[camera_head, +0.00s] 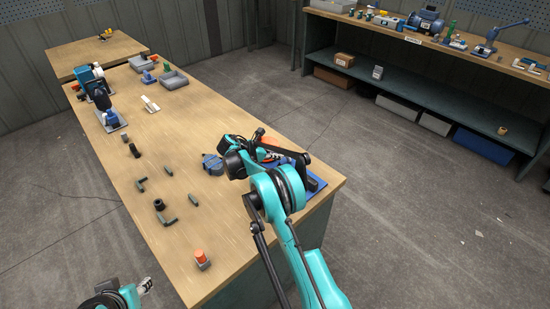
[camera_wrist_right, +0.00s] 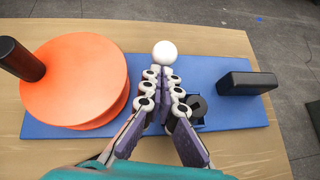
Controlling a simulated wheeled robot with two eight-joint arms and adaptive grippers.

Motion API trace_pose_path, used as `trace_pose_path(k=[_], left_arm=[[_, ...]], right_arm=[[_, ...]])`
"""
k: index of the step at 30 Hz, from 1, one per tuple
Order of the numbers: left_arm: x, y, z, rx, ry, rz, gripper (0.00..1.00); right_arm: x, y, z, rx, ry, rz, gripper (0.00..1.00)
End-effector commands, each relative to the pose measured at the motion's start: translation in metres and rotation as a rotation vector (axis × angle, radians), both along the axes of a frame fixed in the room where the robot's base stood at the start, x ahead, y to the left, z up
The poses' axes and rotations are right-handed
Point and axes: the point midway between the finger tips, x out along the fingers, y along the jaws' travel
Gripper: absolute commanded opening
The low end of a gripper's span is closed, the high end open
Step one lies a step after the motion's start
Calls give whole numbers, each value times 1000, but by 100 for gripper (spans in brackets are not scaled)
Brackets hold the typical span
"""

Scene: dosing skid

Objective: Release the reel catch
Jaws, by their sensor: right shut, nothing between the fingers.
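An orange reel (camera_wrist_right: 75,80) with a black upright handle (camera_wrist_right: 20,58) sits on a blue base plate (camera_wrist_right: 232,75). In the head view, the reel (camera_head: 268,141) is mostly hidden behind my right arm. A white ball knob (camera_wrist_right: 165,53), likely the catch's, stands just beyond my right fingertips. A dark pivot-like part (camera_wrist_right: 197,105) is partly hidden beside the right finger. My right gripper (camera_wrist_right: 162,75) is shut and empty over the plate; contact with the knob cannot be told. My left gripper (camera_head: 146,286) is at the lower left, off the bench, its finger opening unclear.
A black block (camera_wrist_right: 247,83) stands at the plate's right. On the wooden bench (camera_head: 215,140) lie several dark fittings (camera_head: 165,217), a blue part (camera_head: 211,163) and an orange-capped piece (camera_head: 202,258). Grey trays (camera_head: 173,80) are at the far end. Another bench (camera_head: 460,60) stands behind.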

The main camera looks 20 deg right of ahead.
Motion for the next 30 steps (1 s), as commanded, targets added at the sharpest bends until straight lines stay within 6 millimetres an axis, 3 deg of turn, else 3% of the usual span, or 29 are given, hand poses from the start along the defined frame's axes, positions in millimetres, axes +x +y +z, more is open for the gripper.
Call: trace_pose_path(k=[30], left_arm=[[0, 0, 22, 0, 0, 0, 40]], right_arm=[[0, -13, 13, 165, 57, -2, 0]])
